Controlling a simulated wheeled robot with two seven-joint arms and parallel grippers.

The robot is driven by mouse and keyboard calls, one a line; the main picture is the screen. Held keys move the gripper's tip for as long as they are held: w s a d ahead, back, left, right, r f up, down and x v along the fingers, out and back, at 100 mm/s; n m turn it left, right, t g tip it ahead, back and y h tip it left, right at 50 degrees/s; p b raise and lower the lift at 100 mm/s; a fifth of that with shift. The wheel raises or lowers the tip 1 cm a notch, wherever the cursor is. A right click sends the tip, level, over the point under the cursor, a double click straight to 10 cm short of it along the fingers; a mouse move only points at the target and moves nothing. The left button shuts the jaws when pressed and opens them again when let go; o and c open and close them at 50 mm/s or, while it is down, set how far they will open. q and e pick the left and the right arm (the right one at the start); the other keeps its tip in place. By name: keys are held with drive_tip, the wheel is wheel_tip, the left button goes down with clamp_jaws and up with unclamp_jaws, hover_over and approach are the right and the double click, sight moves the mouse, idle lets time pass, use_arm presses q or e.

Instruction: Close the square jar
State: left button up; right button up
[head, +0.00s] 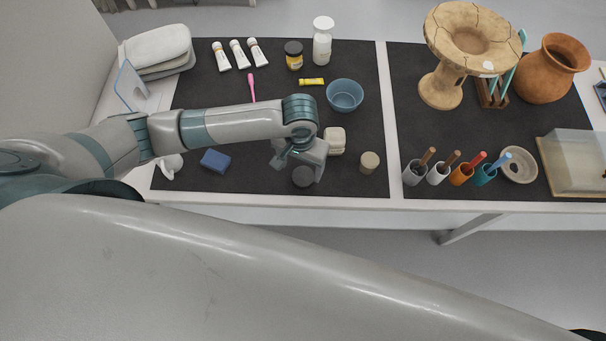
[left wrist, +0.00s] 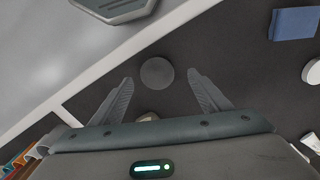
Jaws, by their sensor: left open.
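A cream, squarish jar (head: 335,141) stands on the dark mat, just right of my left gripper in the head view. A cream patch (left wrist: 147,115) at my gripper's base in the left wrist view is probably this jar, mostly hidden. A dark grey round disc, perhaps a lid (head: 303,177), lies near the mat's front edge; it also shows in the left wrist view (left wrist: 157,72). My left gripper (head: 299,168) is open above the disc, its fingers (left wrist: 159,88) on either side of it and apart from it. My right gripper is not in view.
A round beige-topped pot (head: 369,162) stands right of the jar. A blue bowl (head: 345,95) is behind. Brush cups (head: 413,174) stand on the right mat. The table's front edge is close.

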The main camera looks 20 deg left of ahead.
sight(302, 178)
use_arm(q)
drive_tip(key=shift+s+f, duration=0.1)
drive_tip(key=shift+f, duration=0.3)
drive_tip(key=f, duration=0.1)
drive_tip(key=f+p, duration=0.1)
drive_tip(key=f, duration=0.1)
drive_tip(key=shift+s+d, duration=0.1)
drive_tip(key=shift+d, duration=0.1)
drive_tip(key=shift+f+p, duration=0.3)
drive_tip(key=shift+f, duration=0.15)
drive_tip(key=c, duration=1.1)
